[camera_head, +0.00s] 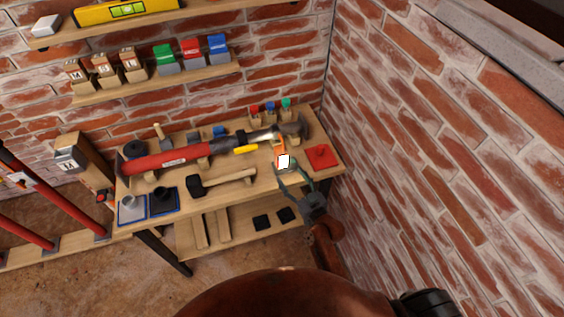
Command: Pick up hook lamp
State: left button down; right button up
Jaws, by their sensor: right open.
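The hook lamp (283,161) looks like a small orange-framed thing with a bright white face. It is on the right part of the wooden workbench (265,185), left of a red square pad. My right gripper (290,172) is open, with its two fingers spread at the near side of the lamp. The fingertips are close to the lamp; I cannot tell if they touch it. My left gripper is not in view.
A large red-handled hammer (185,157) lies across the bench just left of the lamp. A mallet (220,181) lies nearer the front. The red pad (320,157) sits to the right. A brick wall (440,150) closes the right side. Shelves (155,78) hang above.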

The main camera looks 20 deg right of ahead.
aim_at(284, 165)
jog(key=shift+w+a+r+t, duration=0.1)
jog(key=shift+w+r+t, duration=0.3)
jog(key=shift+w+r, duration=0.3)
jog(key=x, duration=0.7)
jog(key=shift+w+f, duration=0.4)
grip_shut()
jog(key=shift+r, duration=0.15)
